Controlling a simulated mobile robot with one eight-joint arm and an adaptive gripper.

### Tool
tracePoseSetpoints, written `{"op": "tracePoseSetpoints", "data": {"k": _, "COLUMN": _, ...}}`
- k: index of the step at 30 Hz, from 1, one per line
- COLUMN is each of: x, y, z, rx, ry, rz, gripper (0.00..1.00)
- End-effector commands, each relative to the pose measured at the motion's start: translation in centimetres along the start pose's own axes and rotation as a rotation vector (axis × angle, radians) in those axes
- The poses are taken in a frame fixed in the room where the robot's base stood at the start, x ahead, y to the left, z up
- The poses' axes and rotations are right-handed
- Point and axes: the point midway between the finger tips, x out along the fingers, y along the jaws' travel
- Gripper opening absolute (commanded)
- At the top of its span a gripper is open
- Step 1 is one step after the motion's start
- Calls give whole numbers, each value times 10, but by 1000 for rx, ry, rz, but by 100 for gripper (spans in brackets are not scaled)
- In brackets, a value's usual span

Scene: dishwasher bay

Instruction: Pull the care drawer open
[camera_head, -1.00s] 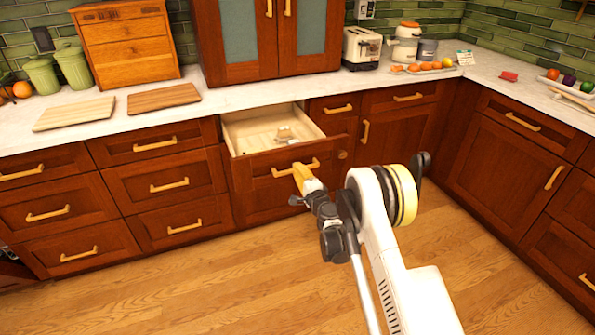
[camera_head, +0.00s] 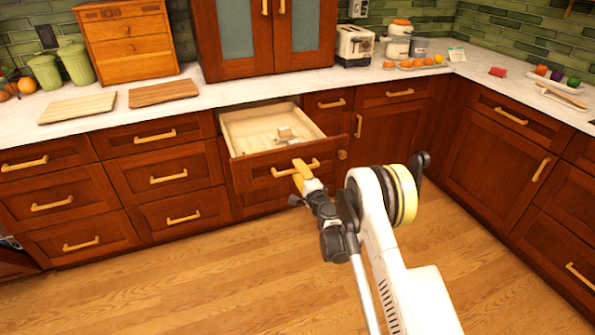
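The care drawer (camera_head: 246,170) is the open drawer in the middle of the lower cabinets. It is pulled out from under the counter, and its pale inside shows with a small light object (camera_head: 285,134) in it. Its brass handle (camera_head: 284,171) runs across the front. My gripper (camera_head: 299,169) is at the right part of this handle, with its yellow fingers over the bar. The fingers look closed around the handle, though the contact is small in the picture.
The counter (camera_head: 215,99) above holds cutting boards (camera_head: 164,92), a wooden drawer box (camera_head: 125,45) and a toaster (camera_head: 355,45). Closed drawers and cabinets flank the open drawer. The wooden floor (camera_head: 240,285) in front is clear.

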Motion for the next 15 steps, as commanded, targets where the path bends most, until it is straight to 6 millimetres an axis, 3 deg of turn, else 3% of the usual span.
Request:
{"op": "tracePoseSetpoints", "data": {"k": 8, "x": -7, "y": 0, "z": 0, "rx": 0, "ry": 0, "rz": 0, "gripper": 36}}
{"op": "tracePoseSetpoints", "data": {"k": 15, "x": -48, "y": 0, "z": 0, "rx": 0, "ry": 1, "rz": 0, "gripper": 36}}
